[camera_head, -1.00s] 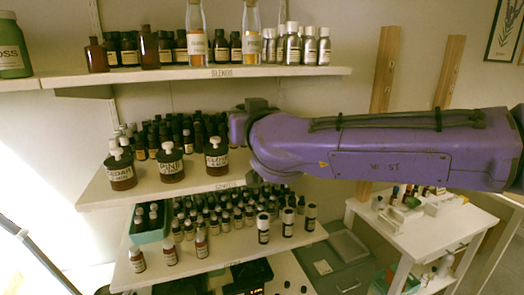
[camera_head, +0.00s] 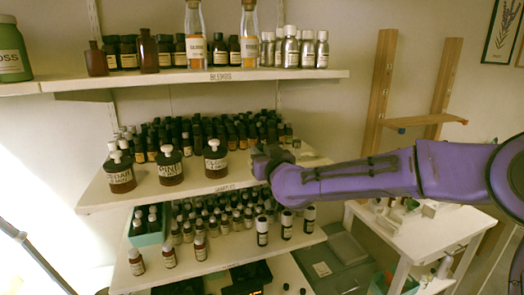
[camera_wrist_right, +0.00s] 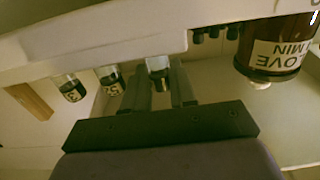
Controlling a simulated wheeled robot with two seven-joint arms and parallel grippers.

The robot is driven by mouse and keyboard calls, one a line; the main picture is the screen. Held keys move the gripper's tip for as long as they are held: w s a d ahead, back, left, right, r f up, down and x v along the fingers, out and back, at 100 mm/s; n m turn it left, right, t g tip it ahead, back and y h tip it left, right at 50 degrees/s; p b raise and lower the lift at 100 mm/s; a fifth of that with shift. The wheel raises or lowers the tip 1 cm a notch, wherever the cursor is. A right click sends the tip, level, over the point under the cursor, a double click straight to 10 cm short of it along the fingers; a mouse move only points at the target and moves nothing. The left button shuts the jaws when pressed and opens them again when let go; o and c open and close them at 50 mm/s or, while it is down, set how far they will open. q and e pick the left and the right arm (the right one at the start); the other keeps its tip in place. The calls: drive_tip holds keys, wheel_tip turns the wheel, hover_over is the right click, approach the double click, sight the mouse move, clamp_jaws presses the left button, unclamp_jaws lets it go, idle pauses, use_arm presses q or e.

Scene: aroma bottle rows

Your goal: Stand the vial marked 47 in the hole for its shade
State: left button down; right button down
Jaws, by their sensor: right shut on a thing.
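My right gripper (camera_head: 262,162) is at the right part of the middle shelf (camera_head: 225,180), beside the clove bottle (camera_head: 215,157). In the right wrist view, my right gripper (camera_wrist_right: 158,64) is shut on a small dark vial (camera_wrist_right: 159,80), which sits between its fingers by the edge of a pale shelf. I cannot read this vial's number. Two similar vials with number labels, a left one (camera_wrist_right: 71,90) and a middle one (camera_wrist_right: 111,83), stand in a row beside it; their numbers are hard to read. I cannot make out any hole for a shade. My left gripper is out of view.
Large labelled cedar (camera_head: 121,172) and pine (camera_head: 169,166) bottles stand at the shelf front. Several dark bottles crowd the back. The blends shelf (camera_head: 270,74) runs above. A white side table (camera_head: 410,232) with small items stands at the right.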

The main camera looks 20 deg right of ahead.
drive_tip(key=shift+w, duration=0.1)
drive_tip(key=c, duration=0.9)
unclamp_jaws()
drive_tip(key=shift+w+d, duration=0.1)
drive_tip(key=shift+w, duration=0.1)
drive_tip(key=shift+s+b, duration=0.45)
drive_tip(key=shift+s, duration=0.15)
drive_tip(key=s, duration=0.7)
drive_tip(key=s+p, duration=0.1)
drive_tip(key=s, duration=0.3)
drive_tip(key=shift+d, duration=0.25)
drive_tip(key=shift+a, duration=0.1)
